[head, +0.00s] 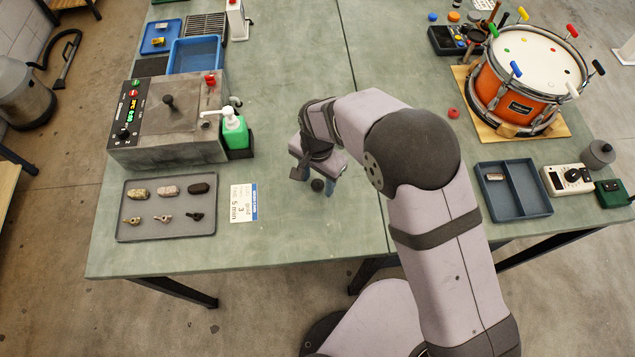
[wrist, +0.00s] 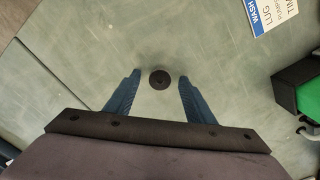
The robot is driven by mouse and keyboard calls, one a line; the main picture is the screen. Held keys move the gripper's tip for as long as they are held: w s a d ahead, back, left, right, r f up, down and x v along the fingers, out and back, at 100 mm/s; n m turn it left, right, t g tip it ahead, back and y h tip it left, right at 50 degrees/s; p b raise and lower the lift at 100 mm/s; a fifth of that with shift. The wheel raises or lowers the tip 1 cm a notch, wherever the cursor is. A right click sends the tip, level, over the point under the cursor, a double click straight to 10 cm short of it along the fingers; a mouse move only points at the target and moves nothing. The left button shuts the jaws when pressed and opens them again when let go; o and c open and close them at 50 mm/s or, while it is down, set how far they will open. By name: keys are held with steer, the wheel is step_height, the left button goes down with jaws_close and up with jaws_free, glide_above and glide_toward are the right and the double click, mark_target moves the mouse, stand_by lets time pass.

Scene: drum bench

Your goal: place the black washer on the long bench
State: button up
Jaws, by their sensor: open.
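The black washer (head: 317,185) lies flat on the green top of the long bench (head: 290,236), left of my arm in the head view. In the wrist view the washer (wrist: 160,79) is a small dark disc with a centre hole, just beyond the fingertips and roughly midway between them. My gripper (head: 316,190) is low over the bench with its blue fingers spread. In the wrist view my gripper (wrist: 158,80) is open and empty, with clear bench showing around the washer. No finger appears to touch the washer.
Left of my gripper are a grey tray (head: 166,232) of small parts, a printed card (head: 243,203) and a green pump bottle (head: 235,130) by a control box. A drum (head: 530,85) and a blue divided tray (head: 513,190) are at right. Bench around the washer is clear.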

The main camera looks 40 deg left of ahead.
mark_target(318, 184)
steer(key=c, duration=1.2)
steer(key=shift+c, duration=0.2)
steer(key=shift+r, duration=0.1)
step_height(318, 184, up, 10)
steer(key=b, duration=0.3)
